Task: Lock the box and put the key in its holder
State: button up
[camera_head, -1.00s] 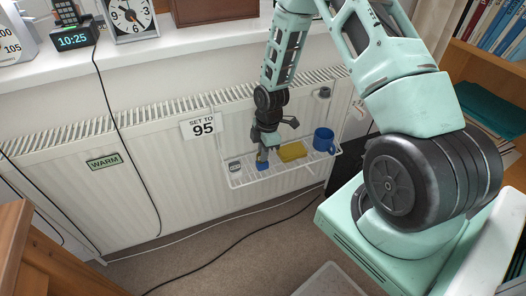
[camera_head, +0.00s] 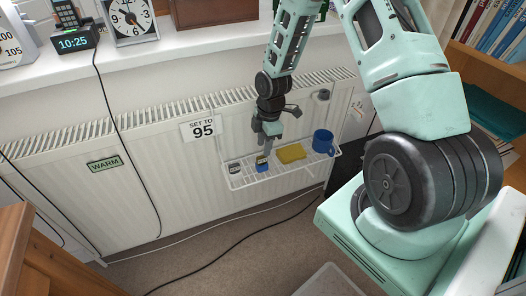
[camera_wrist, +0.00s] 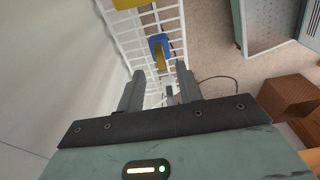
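My gripper (camera_head: 268,142) points down over the white wire rack on the radiator. Its two fingers are apart in the wrist view (camera_wrist: 159,85), with nothing clamped between them. A small blue item with a yellow part (camera_head: 262,162) sits in the rack just below the fingers; it also shows beyond the fingertips in the wrist view (camera_wrist: 158,45). I cannot tell whether the fingers touch it. A brown box-like object (camera_head: 215,12) stands on the windowsill, cut by the top edge. I cannot make out a key, a lock or a key holder.
The wire rack (camera_head: 240,183) also holds a small grey item (camera_head: 235,168), a yellow block (camera_head: 291,153) and a blue mug (camera_head: 323,141). A clock (camera_head: 131,17) stands on the sill. Cables hang at left.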

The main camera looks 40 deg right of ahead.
notch_tip(320, 180, up, 12)
jog(key=d+p, duration=0.1)
jog(key=p, duration=0.1)
jog(key=shift+s+d, duration=0.15)
jog(key=shift+s, duration=0.1)
dwell(0.6)
jog(key=s+a+r+m, duration=0.1)
jog(key=s+a+r, duration=0.25)
jog(key=a, duration=0.45)
jog(key=s+a+r+m, duration=0.15)
jog(key=a+r, duration=0.25)
jog(key=a, duration=0.4)
jog(key=s+a+r+m, duration=0.25)
jog(key=s+a, duration=0.25)
jog(key=s, duration=0.4)
jog(key=s+a+r+m, duration=0.2)
jog(key=s+a+r, duration=0.3)
jog(key=s, duration=0.4)
notch_tip(320, 180, up, 11)
jog(key=p, duration=1.2)
jog(key=shift+s+a+r+h+p, duration=0.15)
jog(key=shift+s+a+h+p, duration=0.1)
jog(key=shift+a+h+p, duration=0.15)
